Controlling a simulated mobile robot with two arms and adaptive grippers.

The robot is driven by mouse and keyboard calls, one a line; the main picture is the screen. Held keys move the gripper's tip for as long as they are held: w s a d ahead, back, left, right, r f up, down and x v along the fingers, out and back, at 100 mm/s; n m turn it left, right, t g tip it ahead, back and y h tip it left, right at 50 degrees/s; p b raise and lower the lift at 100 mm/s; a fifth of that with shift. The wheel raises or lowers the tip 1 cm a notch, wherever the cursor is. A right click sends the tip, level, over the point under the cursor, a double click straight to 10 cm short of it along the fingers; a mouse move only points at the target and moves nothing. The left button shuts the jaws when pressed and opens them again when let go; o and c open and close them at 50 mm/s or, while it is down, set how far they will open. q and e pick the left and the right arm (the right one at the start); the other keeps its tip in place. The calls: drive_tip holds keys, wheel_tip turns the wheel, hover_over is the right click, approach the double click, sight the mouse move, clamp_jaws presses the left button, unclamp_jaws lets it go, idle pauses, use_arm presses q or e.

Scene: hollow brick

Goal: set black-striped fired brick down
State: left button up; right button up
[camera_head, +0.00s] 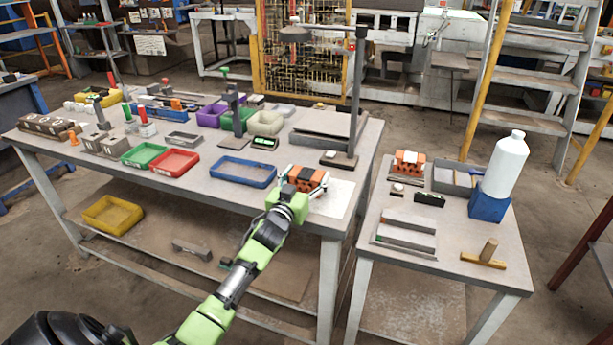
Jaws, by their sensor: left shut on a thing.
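An orange fired brick with dark bands (316,177) is at the front right corner of the large grey table (225,198). My left gripper (302,179) reaches it from the front, with its fingers shut on the brick's sides. The brick is at or just above a pale sheet (338,197); I cannot tell whether it touches. The gripper hides part of the brick, and its dark fingers are hard to tell from the stripes. My right gripper is not in view.
A blue tray (243,181) lies just left of the brick, and a stand with a dark post (355,105) rises behind it. A smaller table (455,262) on the right holds another orange brick (408,158), a white bottle (505,165) and grey blocks.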

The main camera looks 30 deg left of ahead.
use_arm(q)
drive_tip(key=shift+r, duration=0.1)
drive_tip(key=o, duration=1.4)
drive_tip(key=shift+c, duration=0.2)
drive_tip(key=shift+s, duration=0.1)
drive_tip(key=v, duration=1.2)
